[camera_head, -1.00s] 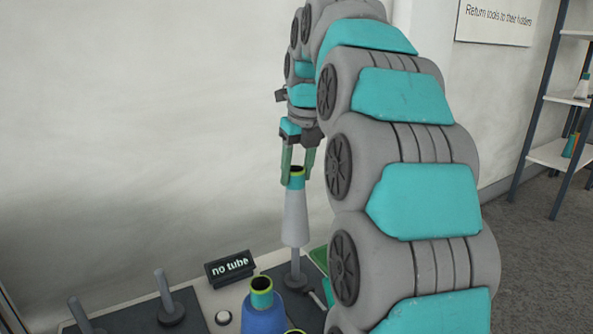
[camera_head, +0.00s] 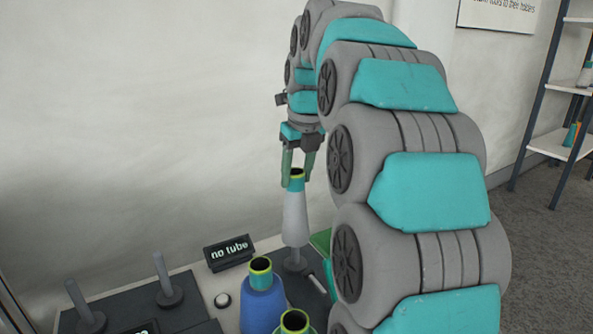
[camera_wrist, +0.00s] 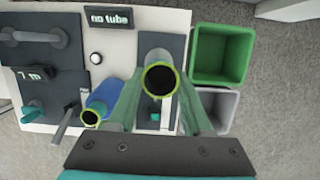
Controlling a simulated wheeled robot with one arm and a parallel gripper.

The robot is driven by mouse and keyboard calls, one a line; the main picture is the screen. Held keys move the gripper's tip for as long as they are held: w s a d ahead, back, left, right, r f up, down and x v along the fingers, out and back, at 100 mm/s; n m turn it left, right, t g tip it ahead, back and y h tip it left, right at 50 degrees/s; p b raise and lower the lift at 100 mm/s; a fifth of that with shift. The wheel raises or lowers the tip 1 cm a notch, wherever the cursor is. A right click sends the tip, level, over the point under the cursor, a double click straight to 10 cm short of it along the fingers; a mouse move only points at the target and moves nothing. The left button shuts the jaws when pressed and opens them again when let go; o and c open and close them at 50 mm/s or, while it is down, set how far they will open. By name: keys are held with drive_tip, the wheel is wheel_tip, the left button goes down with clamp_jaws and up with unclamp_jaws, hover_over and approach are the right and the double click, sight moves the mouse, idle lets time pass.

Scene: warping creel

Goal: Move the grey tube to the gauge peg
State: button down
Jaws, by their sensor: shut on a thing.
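My gripper (camera_head: 298,170) is shut on the grey tube (camera_head: 295,218) at its yellow-green-rimmed top. The tube is upright and tapers wider downward. Its lower end is just above the round dark base (camera_head: 295,262) of a peg and appears to be around that peg; the peg's top is hidden. This peg stands right of the black "no tube" display (camera_head: 229,252), which also shows in the wrist view (camera_wrist: 108,17). In the wrist view I look into the open top of the grey tube (camera_wrist: 160,80) between my two fingers.
A blue tube (camera_head: 263,303) and a teal tube (camera_head: 294,324) stand in front. Two bare pegs (camera_head: 167,281) (camera_head: 84,307) are at the left. A green bin (camera_wrist: 222,55) and a grey bin (camera_wrist: 216,110) sit right of the tube. A white wall is behind.

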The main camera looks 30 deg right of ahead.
sight(297, 192)
drive_tip(key=shift+f, duration=0.1)
drive_tip(key=shift+s+b+x, duration=0.2)
drive_tip(key=shift+b+x, duration=0.1)
drive_tip(key=shift+x, duration=0.5)
drive_tip(key=shift+s+b+x, duration=0.2)
drive_tip(key=shift+b+x, duration=0.05)
drive_tip(key=shift+x, duration=0.5)
drive_tip(key=shift+s+b+x, duration=0.15)
drive_tip(key=shift+b+x, duration=0.15)
drive_tip(key=shift+x, duration=0.5)
drive_tip(key=shift+f, duration=0.2)
drive_tip(key=shift+s+x, duration=0.2)
drive_tip(key=shift+x, duration=0.65)
drive_tip(key=shift+f, duration=0.1)
unclamp_jaws()
drive_tip(key=shift+f, duration=0.1)
